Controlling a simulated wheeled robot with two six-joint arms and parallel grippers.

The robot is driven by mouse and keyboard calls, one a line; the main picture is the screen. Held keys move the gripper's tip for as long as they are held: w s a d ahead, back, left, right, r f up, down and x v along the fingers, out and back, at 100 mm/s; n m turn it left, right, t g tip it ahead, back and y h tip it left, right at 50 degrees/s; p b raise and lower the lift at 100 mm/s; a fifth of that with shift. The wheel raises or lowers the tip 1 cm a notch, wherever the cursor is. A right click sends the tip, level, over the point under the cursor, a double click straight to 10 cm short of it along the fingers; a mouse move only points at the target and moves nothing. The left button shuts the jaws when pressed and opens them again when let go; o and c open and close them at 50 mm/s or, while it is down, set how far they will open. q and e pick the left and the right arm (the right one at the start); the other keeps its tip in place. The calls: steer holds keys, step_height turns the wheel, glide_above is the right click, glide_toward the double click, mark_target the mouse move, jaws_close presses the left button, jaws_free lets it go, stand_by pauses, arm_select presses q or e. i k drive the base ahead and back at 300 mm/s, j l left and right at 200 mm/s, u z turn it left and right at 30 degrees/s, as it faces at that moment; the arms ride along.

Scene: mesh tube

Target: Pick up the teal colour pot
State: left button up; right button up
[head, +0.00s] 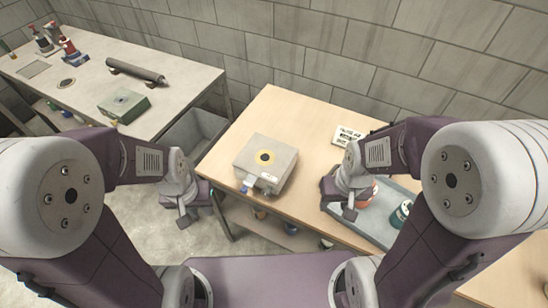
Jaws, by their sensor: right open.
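The teal pot (401,213) stands in the grey tray (377,227) at the right of the wooden table, partly cut off by my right arm. A red-orange pot (368,195) is in the same tray, partly hidden by my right gripper. My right gripper (346,212) is open over the tray's left end, beside the red-orange pot and left of the teal pot, apart from the teal one. My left gripper (184,219) hangs off the table's left side over the floor, far from the pots; its jaws are too small to read.
A white printed card (347,136) lies behind my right gripper. A grey bench (185,85) at left holds a green box (123,105) and a dark cylinder (136,72). A block wall closes the back.

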mark_target(396, 219)
steer(key=l+z, duration=0.2)
steer(key=z, duration=0.3)
steer(key=l+z, duration=0.2)
steer(key=z, duration=0.3)
steer(key=i+l+z, duration=0.1)
steer(key=z, duration=0.4)
steer(key=u, duration=0.45)
steer(key=i, duration=0.05)
